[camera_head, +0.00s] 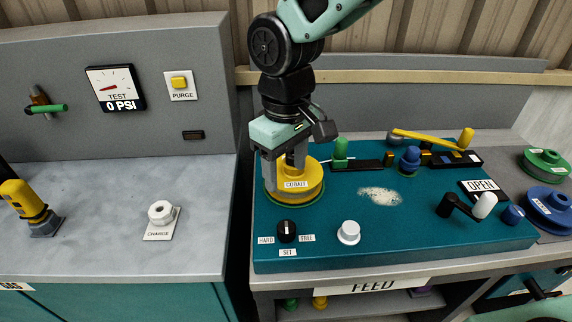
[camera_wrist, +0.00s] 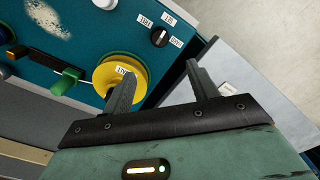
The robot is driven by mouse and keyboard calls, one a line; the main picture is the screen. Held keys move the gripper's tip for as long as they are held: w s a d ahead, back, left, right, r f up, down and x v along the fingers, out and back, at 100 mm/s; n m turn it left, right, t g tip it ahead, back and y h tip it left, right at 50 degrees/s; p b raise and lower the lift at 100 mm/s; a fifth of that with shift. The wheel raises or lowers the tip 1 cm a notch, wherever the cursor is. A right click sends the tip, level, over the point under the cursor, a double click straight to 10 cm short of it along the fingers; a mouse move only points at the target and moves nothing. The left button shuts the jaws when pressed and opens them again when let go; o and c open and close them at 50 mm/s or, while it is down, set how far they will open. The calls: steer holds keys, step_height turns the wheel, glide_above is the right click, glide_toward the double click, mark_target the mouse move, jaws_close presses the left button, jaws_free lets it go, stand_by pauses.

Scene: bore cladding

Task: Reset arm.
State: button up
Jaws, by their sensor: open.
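My gripper (camera_head: 283,165) is at the left end of the teal panel (camera_head: 330,242), low over a yellow spool labelled COBALT (camera_head: 310,192). In the wrist view my gripper (camera_wrist: 160,78) has its two fingers apart with nothing held between them. The yellow spool (camera_wrist: 108,72) lies mostly to the left of the fingers there, and the left finger covers part of it. I cannot tell whether a finger touches the spool. My arm comes down from the top of the head view.
On the panel are a HARD/FREE/SET knob (camera_head: 287,231), white knob (camera_head: 348,232), green lever (camera_head: 341,153), blue knob (camera_head: 409,160), yellow bar (camera_head: 430,140) and crank (camera_head: 462,207) beside an OPEN sign (camera_head: 481,186). Green (camera_head: 545,162) and blue (camera_head: 551,207) spools sit right.

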stand_by(0.4)
steer(key=s+d, duration=0.5)
steer(key=s, duration=0.3)
steer(key=s+d, duration=0.5)
steer(key=s, duration=0.4)
steer(key=shift+s+r+m+y, duration=0.15)
steer(key=shift+s+m+y, duration=0.15)
steer(key=shift+m, duration=0.1)
